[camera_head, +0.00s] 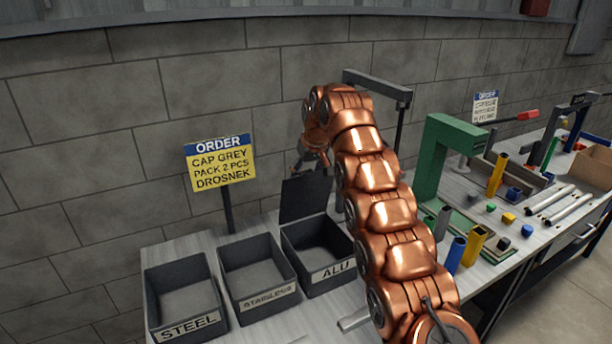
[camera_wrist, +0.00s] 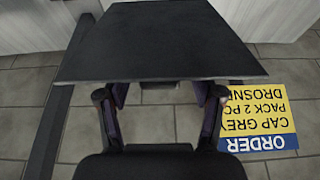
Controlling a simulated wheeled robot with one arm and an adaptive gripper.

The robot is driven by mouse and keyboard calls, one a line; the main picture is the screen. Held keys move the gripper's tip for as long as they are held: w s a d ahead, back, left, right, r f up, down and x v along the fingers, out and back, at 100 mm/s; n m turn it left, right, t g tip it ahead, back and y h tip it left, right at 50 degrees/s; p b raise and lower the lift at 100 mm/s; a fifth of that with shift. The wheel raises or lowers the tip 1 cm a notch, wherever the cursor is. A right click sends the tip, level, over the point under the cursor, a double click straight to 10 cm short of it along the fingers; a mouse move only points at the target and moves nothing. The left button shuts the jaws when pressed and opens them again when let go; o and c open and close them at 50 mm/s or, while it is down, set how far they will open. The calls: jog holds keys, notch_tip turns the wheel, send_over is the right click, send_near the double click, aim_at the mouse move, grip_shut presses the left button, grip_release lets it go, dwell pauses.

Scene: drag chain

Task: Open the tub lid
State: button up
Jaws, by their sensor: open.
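The ALU tub (camera_head: 318,262) is a dark grey open-topped box on the bench, with its inside visible. Its dark flat lid (camera_head: 305,196) stands raised and nearly upright at the tub's back edge. In the wrist view the lid (camera_wrist: 160,40) is a wide dark panel just beyond the fingertips, with a small tab at its near edge. My gripper (camera_head: 312,162) is beside the lid's top edge. In the wrist view my gripper (camera_wrist: 160,97) has its fingers spread apart with nothing clearly held. I cannot tell whether a finger touches the lid.
A STAINLESS tub (camera_head: 258,277) and a STEEL tub (camera_head: 184,300) stand open to the left. An order sign (camera_head: 220,165) on a post is close behind them. A green frame (camera_head: 445,160) and several coloured parts stand to the right of my arm.

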jog(key=shift+s+d, duration=0.15)
jog(key=shift+s, duration=0.1)
jog(key=s+d, duration=0.6)
jog(key=s, duration=0.3)
jog(key=shift+s, duration=0.35)
dwell(0.8)
jog(key=shift+c, duration=0.4)
